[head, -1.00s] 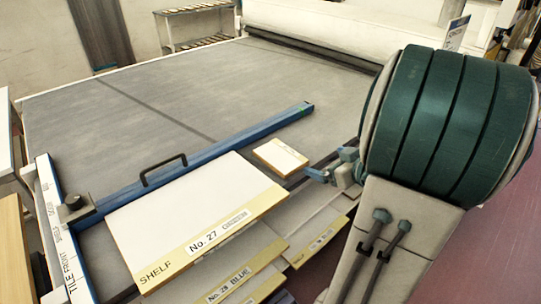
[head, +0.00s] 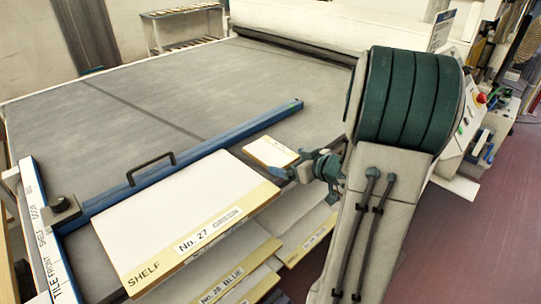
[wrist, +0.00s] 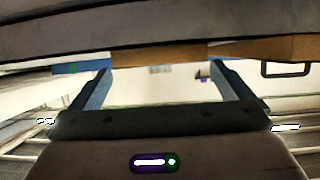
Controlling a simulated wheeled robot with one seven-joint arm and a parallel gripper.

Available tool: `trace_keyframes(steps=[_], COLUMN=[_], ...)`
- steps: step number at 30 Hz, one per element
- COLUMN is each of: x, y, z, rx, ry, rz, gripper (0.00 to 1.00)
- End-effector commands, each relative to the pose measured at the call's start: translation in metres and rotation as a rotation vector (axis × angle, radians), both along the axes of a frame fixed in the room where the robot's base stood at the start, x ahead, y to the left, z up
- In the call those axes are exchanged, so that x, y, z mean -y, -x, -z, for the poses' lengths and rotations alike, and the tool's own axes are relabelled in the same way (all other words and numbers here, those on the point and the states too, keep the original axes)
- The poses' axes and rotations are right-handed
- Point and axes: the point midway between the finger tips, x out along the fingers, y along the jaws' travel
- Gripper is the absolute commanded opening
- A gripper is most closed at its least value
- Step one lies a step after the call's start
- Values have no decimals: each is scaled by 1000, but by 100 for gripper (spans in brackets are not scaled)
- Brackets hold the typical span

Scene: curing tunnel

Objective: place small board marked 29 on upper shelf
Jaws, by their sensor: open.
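A small pale board (head: 270,152) with a tan front edge lies at the right end of the large board marked No. 27 (head: 185,215) in the head view. I cannot read any number on the small board. My gripper (head: 288,168) is just right of the small board, with its blue fingers by the board's near right corner. I cannot tell whether they touch it. In the wrist view my gripper (wrist: 160,88) has its fingers wide apart, with nothing clearly held. A tan edge (wrist: 160,52) crosses just beyond the fingertips.
A board marked No. 28 BLUE (head: 222,284) and another yellow-edged board (head: 308,238) lie lower, under No. 27. A blue bar (head: 215,145) with a black handle (head: 150,165) runs behind them across the grey belt (head: 150,100). Purple floor (head: 470,240) is open at right.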

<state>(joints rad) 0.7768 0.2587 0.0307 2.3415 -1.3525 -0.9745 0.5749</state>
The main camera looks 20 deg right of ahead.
Motion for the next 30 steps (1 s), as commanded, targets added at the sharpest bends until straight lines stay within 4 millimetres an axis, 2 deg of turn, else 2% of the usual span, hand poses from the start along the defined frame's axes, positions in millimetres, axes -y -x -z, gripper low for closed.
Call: trace_keyframes(steps=[3, 6, 14, 18, 20, 21, 30], x=[-7, -9, -9, -9, -9, -9, -9], y=[-17, -25, -28, -28, -27, -28, -28], z=[9, 12, 12, 12, 12, 12, 6], rx=[0, 0, 0, 0, 0, 0, 2], ry=[0, 2, 1, 1, 1, 1, 3], rz=[-3, -2, 1, 1, 1, 1, 0], gripper=[100, 100, 100, 66, 66, 62, 62])
